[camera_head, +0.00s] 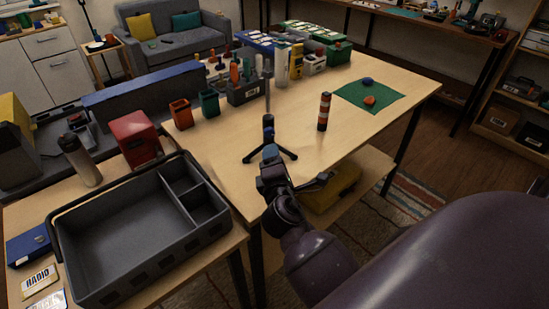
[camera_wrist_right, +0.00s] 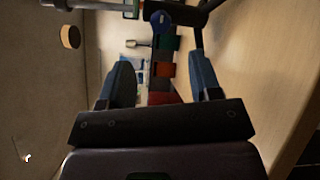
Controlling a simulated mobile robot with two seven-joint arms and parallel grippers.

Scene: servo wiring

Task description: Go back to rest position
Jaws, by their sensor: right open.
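My right arm comes in from the lower right in the head view. Its right gripper (camera_head: 272,162) is over the front edge of the wooden table (camera_head: 345,80), just in front of a small black tripod (camera_head: 268,128) with a grey upright pole. In the right wrist view the two blue-grey fingers of the right gripper (camera_wrist_right: 162,78) stand wide apart, with nothing held between them. The tripod's dark parts (camera_wrist_right: 185,14) show beyond the fingertips there. In the head view I cannot tell whether gripper and tripod touch. My left gripper is in neither view.
A grey compartment tray (camera_head: 130,235) fills the lower left. A red box (camera_head: 136,138), orange cup (camera_head: 181,113) and green cup (camera_head: 209,103) stand behind. The tabletop between tripod and post is bare.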

